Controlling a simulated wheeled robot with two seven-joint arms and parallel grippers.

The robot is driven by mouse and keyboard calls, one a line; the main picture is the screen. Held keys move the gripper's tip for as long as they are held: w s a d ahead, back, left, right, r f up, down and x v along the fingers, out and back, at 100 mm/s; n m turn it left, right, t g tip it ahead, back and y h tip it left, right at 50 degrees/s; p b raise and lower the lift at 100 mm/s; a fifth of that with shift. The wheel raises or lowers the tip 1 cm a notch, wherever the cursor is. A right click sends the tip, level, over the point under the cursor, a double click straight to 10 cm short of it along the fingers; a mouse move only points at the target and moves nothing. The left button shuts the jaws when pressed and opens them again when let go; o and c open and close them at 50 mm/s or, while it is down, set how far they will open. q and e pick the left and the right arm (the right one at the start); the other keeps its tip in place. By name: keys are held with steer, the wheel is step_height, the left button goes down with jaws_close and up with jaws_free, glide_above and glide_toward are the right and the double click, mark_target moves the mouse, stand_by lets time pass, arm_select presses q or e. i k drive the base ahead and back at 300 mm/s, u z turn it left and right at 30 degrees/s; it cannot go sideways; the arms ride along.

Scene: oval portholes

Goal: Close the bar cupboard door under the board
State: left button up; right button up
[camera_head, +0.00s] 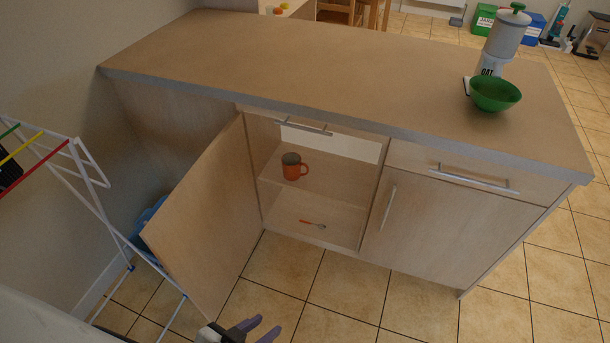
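The bar cupboard door (205,220) is a pale wood panel under the board (330,65). It stands wide open, swung out toward me and to the left from the left side of the cupboard opening. The open cupboard (325,195) shows an orange mug (292,167) with a dark top on its shelf and a small orange-handled utensil (313,224) on its floor. My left gripper (262,327) shows at the bottom edge, just right of the door's lower free end. Its two purple fingertips are apart with nothing seen between them. My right gripper is out of view.
A white drying rack (90,190) stands left of the door, close to it, with a blue item (150,218) partly hidden behind the door. A closed door (440,225) is on the right. A green bowl (494,93) and a dispenser (503,42) stand on the board. Tiled floor in front is clear.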

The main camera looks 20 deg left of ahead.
mark_target(204, 234)
steer(key=u, duration=0.5)
steer(key=i, duration=0.7)
steer(key=u, duration=0.8)
